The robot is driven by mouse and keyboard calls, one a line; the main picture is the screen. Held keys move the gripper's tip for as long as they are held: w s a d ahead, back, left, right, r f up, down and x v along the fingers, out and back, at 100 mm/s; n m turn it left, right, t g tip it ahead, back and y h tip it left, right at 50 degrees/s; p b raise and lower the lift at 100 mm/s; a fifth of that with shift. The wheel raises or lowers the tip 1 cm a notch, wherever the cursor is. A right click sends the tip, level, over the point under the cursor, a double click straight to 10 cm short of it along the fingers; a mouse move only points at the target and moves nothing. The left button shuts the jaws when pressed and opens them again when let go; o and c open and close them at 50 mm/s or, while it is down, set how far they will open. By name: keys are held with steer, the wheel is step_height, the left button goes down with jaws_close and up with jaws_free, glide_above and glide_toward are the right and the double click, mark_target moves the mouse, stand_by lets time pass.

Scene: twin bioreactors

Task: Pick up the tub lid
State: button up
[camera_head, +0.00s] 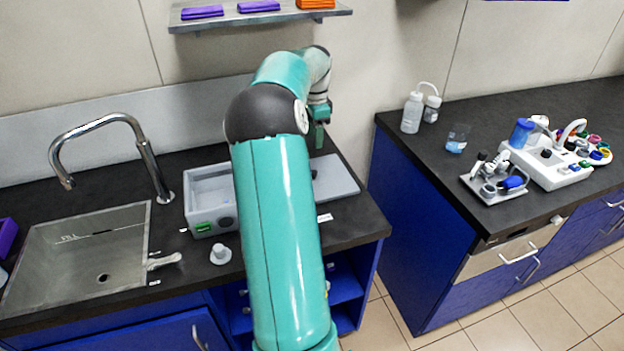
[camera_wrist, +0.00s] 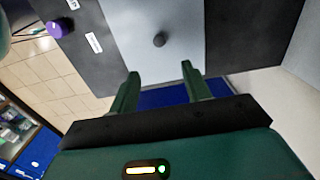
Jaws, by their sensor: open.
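The tub lid (camera_head: 338,180) looks like a flat grey plate lying on the dark counter, right of the pale tub (camera_head: 198,184). My arm hides part of both. In the wrist view the lid (camera_wrist: 172,14) carries a small dark round knob (camera_wrist: 158,40). My gripper (camera_head: 320,138) is above the lid's far side in the head view. In the wrist view my gripper (camera_wrist: 161,74) shows two green fingers apart, with nothing between them. The knob lies beyond the fingertips, roughly centred between them, and is not touched.
The counter (camera_head: 345,222) ends at a right edge, with a gap before the second counter (camera_head: 480,115). A sink (camera_head: 85,255) and tap (camera_head: 150,165) stand left. A shelf (camera_head: 260,17) hangs above.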

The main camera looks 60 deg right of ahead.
mark_target(313, 172)
step_height(313, 172, down, 14)
steer(key=shift+w+a+r, duration=0.1)
steer(key=shift+w, duration=0.05)
stand_by(0.4)
steer(key=shift+c, duration=0.2)
jaws_close()
